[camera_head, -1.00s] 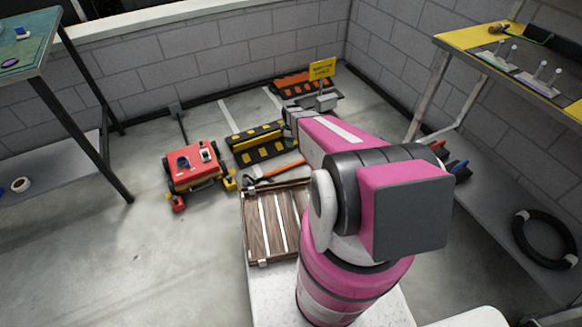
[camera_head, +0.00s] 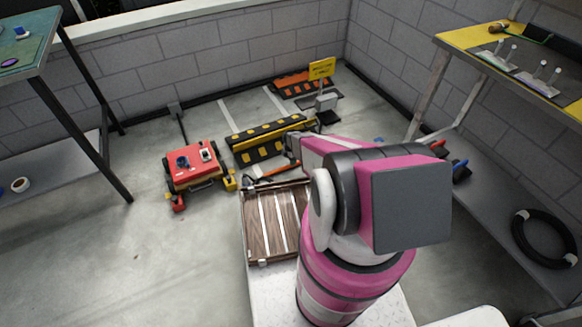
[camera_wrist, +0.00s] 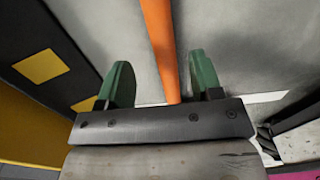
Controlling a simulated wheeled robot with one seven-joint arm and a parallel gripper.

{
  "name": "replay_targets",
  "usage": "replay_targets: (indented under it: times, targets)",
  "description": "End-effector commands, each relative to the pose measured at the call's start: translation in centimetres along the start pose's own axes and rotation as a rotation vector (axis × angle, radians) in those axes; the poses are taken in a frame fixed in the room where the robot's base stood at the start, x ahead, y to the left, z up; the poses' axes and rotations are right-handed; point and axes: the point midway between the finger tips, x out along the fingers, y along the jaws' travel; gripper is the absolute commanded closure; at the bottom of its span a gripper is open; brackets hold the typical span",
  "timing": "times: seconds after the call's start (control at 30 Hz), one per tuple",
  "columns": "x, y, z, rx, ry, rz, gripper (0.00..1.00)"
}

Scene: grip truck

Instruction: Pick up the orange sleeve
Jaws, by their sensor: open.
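The orange sleeve (camera_wrist: 160,40) is a long smooth orange bar in the wrist view. It runs from the top edge down between the fingers to the palm edge, which hides its lower end. My gripper (camera_wrist: 160,70) is open, with one green finger on each side of the sleeve and a gap on both sides. I cannot tell how deep the sleeve lies between the fingers. In the head view a short part of the orange sleeve (camera_head: 284,173) shows on the floor behind the wooden crate, with my gripper (camera_head: 292,150) just over it.
A black and yellow barrier (camera_head: 262,143) lies close behind and left of my gripper. A red wheeled cart (camera_head: 192,162) stands to the left. The slatted wooden crate (camera_head: 248,225) is nearer me. A yellow sign (camera_head: 321,69) and orange barrier (camera_head: 290,86) stand by the wall.

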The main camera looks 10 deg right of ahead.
Motion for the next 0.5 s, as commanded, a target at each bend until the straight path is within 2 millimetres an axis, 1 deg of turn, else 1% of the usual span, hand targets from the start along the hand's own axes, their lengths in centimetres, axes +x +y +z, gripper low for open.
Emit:
replay_targets:
  times: [0.17,0.4,0.5]
  targets:
    - [1.5,-0.1,0.1,0.001,0.000,-0.001,0.40]
    - [4.8,-0.2,0.2,0.001,0.001,-0.002,0.40]
    - [5.2,-0.2,0.2,0.001,0.001,-0.002,0.40]
